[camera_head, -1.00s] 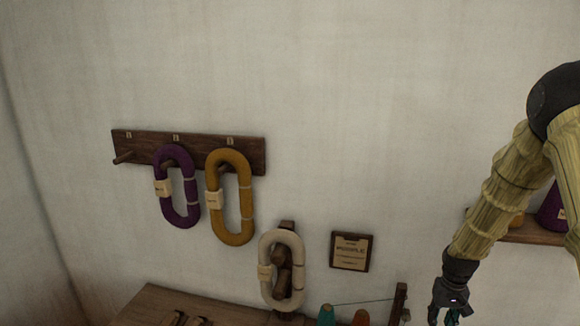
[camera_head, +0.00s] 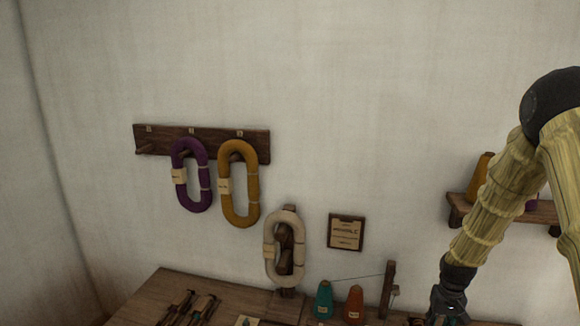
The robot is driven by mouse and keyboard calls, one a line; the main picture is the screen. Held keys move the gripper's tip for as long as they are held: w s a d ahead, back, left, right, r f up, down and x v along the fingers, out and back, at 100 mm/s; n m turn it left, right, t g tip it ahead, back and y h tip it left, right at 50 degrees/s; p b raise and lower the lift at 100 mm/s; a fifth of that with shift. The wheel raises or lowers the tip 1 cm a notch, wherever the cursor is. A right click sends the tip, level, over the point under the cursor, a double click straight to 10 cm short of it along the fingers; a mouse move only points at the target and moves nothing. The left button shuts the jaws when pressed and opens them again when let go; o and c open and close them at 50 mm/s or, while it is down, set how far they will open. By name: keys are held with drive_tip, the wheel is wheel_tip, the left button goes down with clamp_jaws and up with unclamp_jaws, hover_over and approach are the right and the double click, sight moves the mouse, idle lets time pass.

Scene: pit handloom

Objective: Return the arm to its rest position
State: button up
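My arm (camera_head: 492,200) comes in from the right edge, bends at a dark joint and hangs down toward the lower right. My gripper (camera_head: 447,306) is at its lower end, near the bottom edge, in front of the right part of the table. It is dark and small, and its fingertips are partly cut off or blurred, so I cannot tell whether it is open. No held thing shows in it.
A wall rack (camera_head: 205,143) holds a purple hank (camera_head: 183,200) and a mustard hank (camera_head: 228,210). A cream hank (camera_head: 270,262) hangs on a stand on the table (camera_head: 160,290). Teal (camera_head: 323,301) and orange cones (camera_head: 354,304) stand there. A shelf (camera_head: 540,213) is behind my arm.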

drive_tip(key=s+a+f+b, duration=0.2)
drive_tip(key=s+a+f, duration=0.25)
drive_tip(key=f, duration=0.25)
drive_tip(key=s+a+f+n+b, duration=0.1)
drive_tip(key=s+a+f, duration=0.2)
drive_tip(key=s+f, duration=0.35)
drive_tip(key=s+a+f+b, duration=0.2)
drive_tip(key=s+a+f, duration=0.25)
drive_tip(key=f, duration=0.35)
drive_tip(key=s+a+f+b, duration=0.2)
drive_tip(key=s+a+f, duration=0.1)
drive_tip(key=s, duration=0.8)
drive_tip(key=s+a+f+n+b, duration=0.1)
drive_tip(key=s+a+f, duration=0.3)
drive_tip(key=s, duration=0.7)
drive_tip(key=shift+s+a+f+b, duration=0.3)
drive_tip(key=shift+f+b, duration=0.4)
drive_tip(key=shift+o, duration=0.3)
